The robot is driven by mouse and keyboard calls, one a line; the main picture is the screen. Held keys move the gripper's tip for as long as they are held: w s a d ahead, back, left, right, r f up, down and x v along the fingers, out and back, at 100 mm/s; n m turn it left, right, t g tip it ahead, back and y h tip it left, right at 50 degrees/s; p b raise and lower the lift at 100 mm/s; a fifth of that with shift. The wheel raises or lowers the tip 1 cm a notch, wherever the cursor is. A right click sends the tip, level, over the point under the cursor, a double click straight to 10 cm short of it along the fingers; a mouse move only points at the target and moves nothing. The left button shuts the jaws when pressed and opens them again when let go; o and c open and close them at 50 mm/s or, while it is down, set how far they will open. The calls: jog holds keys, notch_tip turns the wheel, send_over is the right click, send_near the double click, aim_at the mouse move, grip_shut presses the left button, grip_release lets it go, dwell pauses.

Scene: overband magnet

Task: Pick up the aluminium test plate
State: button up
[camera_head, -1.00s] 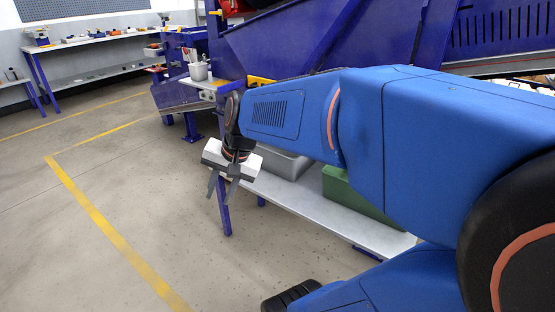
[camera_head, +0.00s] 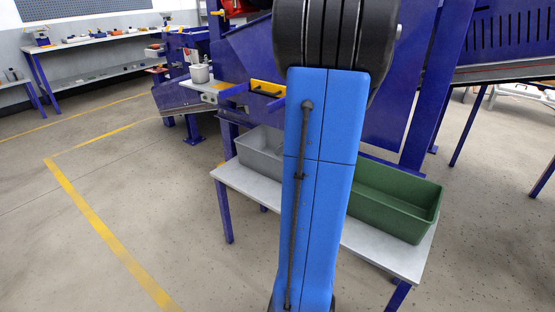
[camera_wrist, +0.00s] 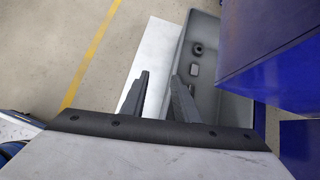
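My gripper (camera_wrist: 159,77) shows in the wrist view with its two dark fingers apart and nothing visible between them. It is above the edge of the grey bin (camera_wrist: 178,50) and the white bench top. Inside that bin lie a small pale rectangular piece (camera_wrist: 194,71) and a dark round piece with a hole (camera_wrist: 197,48). The pale piece may be the aluminium test plate, but I cannot tell for sure. In the head view my gripper is hidden behind my blue arm, and the grey bin (camera_head: 243,157) is partly covered by it.
A green bin (camera_head: 425,218) stands on the same white bench (camera_head: 231,181), right of my arm. Blue machine panels (camera_wrist: 262,45) rise close to the right of my gripper. A white cup of tools (camera_head: 199,73) stands behind. The floor on the left is clear.

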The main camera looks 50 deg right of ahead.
jog(key=d, duration=0.1)
jog(key=d+m, duration=0.1)
jog(key=s+d+f, duration=0.1)
jog(key=shift+d+m, duration=0.3)
jog(key=shift+m, duration=0.1)
send_near(265, 162)
jog(key=shift+w+a+f, duration=0.25)
jog(key=shift+a+f, duration=0.1)
jog(key=shift+f, duration=0.45)
jog(key=shift+h, duration=0.3)
jog(key=shift+x, duration=3.2)
jog(key=shift+w+d+r, duration=0.1)
jog(key=shift+d+r, duration=0.05)
grip_shut()
